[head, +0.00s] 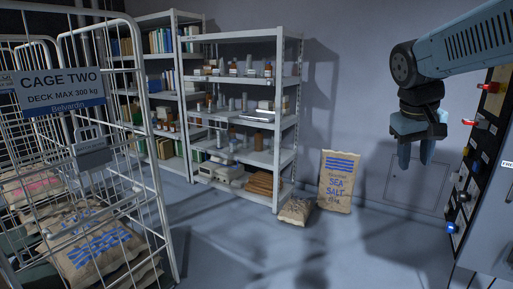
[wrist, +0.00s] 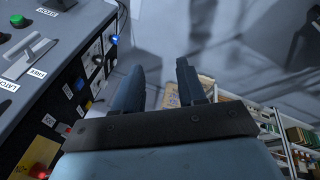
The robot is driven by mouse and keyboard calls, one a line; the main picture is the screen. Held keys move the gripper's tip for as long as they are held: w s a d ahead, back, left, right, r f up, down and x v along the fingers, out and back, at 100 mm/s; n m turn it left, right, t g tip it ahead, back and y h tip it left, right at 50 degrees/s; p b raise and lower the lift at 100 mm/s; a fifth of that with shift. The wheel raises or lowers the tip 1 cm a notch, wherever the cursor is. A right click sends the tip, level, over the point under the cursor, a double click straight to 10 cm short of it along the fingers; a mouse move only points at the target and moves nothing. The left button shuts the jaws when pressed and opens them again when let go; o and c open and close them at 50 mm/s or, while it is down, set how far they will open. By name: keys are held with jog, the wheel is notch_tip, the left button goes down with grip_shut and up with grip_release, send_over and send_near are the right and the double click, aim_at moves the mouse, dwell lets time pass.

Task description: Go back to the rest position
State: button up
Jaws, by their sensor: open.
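My gripper (head: 416,152) hangs at the right of the head view, fingers pointing down, in the air in front of the wall. Its two blue-grey fingers (wrist: 163,90) are apart in the wrist view, with nothing between them. The arm reaches in from the upper right corner. A sea salt sack (head: 337,182) stands upright against the wall, left of and lower than my gripper. Part of what looks like this sack shows beyond the fingers in the wrist view.
A control panel (head: 482,140) with lit buttons stands close to the right of my gripper. A wire cage (head: 150,190) holding salt sacks (head: 95,245) is at the left. Shelves (head: 245,112) with bottles and books stand behind. A smaller sack (head: 295,211) lies on the floor. The middle floor is clear.

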jog(key=s+a+f+t+y, duration=0.3)
jog(key=s+a+f, duration=0.1)
jog(key=s+a, duration=0.5)
jog(key=shift+a+f+n, duration=0.3)
jog(key=shift+a+f, duration=0.05)
jog(key=shift+a, duration=0.65)
jog(key=shift+s, duration=0.1)
